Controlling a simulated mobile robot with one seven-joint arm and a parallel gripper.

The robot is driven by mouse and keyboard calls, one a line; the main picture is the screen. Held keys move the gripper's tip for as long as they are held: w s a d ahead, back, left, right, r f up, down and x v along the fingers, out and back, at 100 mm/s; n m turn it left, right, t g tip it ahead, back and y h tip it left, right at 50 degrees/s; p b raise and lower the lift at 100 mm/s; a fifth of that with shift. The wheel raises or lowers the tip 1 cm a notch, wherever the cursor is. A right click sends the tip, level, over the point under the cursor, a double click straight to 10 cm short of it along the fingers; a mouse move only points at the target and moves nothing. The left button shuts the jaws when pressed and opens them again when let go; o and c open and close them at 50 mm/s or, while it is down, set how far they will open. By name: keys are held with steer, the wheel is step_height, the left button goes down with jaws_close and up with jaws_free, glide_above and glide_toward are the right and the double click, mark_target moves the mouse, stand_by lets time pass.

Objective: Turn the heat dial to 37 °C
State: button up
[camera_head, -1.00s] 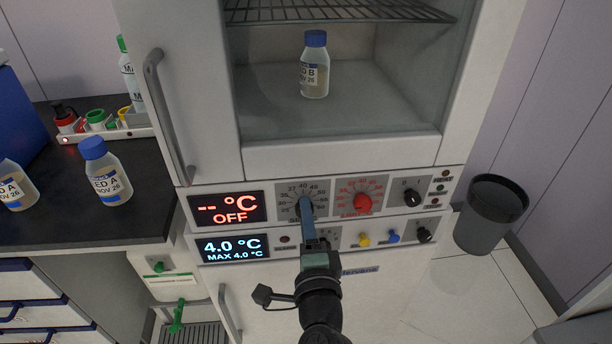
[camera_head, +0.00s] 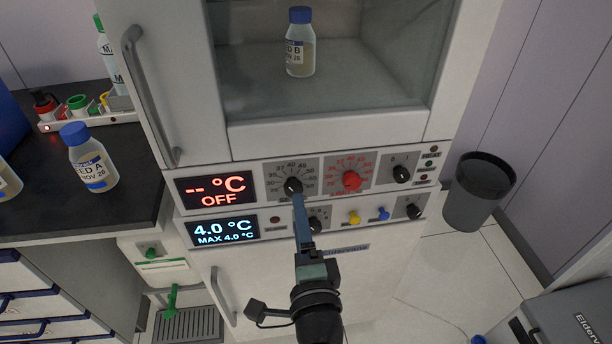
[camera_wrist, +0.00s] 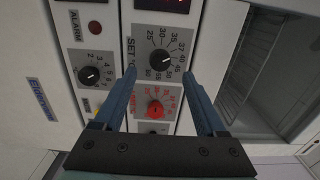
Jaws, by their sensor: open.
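In the wrist view the dial (camera_wrist: 160,61) lies ahead, between the lines of the two fingers. I cannot surely read its pointer. The display (camera_head: 216,190) beside it shows "-- °C" and "OFF" in red. My gripper (camera_head: 298,200) has blue fingers whose tips are at the dial's lower edge in the head view. In the wrist view my gripper (camera_wrist: 160,78) is open and empty, and the dial appears apart from both fingers.
A red knob (camera_head: 351,181) sits right of the dial, with a black switch (camera_head: 401,173) beyond. The lower strip has a blue-lit display (camera_head: 222,230), a black knob (camera_head: 318,226) and yellow and blue buttons. A bottle (camera_head: 300,43) stands inside the cabinet above.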

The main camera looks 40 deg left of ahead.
steer(key=v, duration=0.7)
steer(key=shift+s+d+b, duration=0.15)
steer(key=shift+s+b, duration=0.05)
steer(key=shift+b, duration=0.2)
